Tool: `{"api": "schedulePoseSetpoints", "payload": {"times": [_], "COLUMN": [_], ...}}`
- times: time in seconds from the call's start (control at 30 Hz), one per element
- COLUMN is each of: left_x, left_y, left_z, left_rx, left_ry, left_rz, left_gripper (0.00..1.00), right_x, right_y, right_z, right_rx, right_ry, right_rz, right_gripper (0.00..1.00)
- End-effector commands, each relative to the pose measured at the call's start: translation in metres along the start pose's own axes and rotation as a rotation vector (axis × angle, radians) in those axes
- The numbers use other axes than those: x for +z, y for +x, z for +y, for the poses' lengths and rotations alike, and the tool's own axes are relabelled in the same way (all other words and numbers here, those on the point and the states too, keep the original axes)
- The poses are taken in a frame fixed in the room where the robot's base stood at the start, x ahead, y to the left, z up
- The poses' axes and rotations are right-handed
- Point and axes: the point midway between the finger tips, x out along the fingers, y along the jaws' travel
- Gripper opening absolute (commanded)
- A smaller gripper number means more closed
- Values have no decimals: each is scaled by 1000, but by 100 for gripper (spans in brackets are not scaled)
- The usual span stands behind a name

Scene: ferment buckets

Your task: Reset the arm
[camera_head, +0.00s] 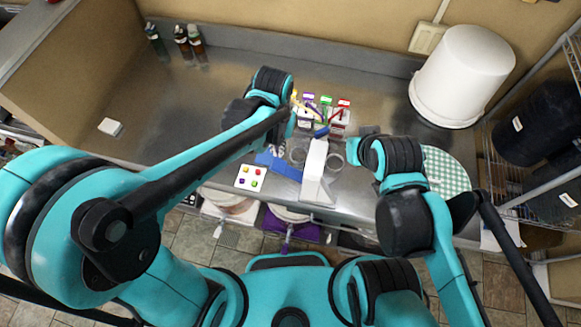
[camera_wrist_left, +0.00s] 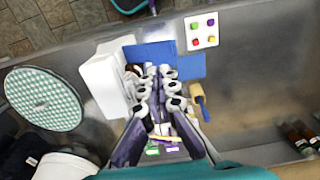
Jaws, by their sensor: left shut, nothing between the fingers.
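My left arm reaches in from the left of the head view. Its gripper (camera_head: 281,154) is over the counter by a blue mat (camera_head: 268,163), partly hidden by the wrist. In the left wrist view the gripper (camera_wrist_left: 158,74) has its fingers together and empty. It points toward the blue mat (camera_wrist_left: 190,66), beside a white box-shaped thing (camera_wrist_left: 106,80). My right arm (camera_head: 396,165) is bent over the right of the counter. Its fingers cannot be made out.
Colour-topped containers (camera_head: 325,108) stand behind the left gripper. A white tray with coloured pieces (camera_head: 250,178) lies at the front. A white bucket (camera_head: 462,75) and a green checked round board (camera_head: 446,172) are at right. Bottles (camera_head: 188,42) stand back left. The left counter is mostly clear.

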Motion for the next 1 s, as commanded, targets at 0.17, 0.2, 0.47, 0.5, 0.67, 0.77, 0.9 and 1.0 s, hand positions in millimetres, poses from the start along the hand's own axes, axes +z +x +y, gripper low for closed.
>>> {"api": "schedulePoseSetpoints", "payload": {"times": [0.17,0.2,0.47,0.5,0.67,0.77,0.9,1.0], "left_x": [0,0,1,2,13,26,46,62], "left_y": [1,1,3,6,26,45,72,94], "left_z": [0,0,-2,-6,-33,-57,-88,-109], "left_rx": [0,0,1,2,8,7,-4,-21], "left_ry": [0,0,-4,-10,-56,-100,-161,-202], "left_rz": [0,0,6,15,100,183,305,391], "left_gripper": [0,0,0,0,0,0,0,0], "right_x": [1,1,3,6,31,52,79,98], "right_y": [1,1,4,8,43,72,110,136], "right_z": [0,0,0,0,0,0,0,0], "right_rx": [0,0,0,0,0,0,0,0], "right_ry": [0,0,0,0,0,0,0,0], "right_rz": [0,0,0,0,0,0,0,0], "right_gripper": [0,0,0,0,0,0,0,0]}}
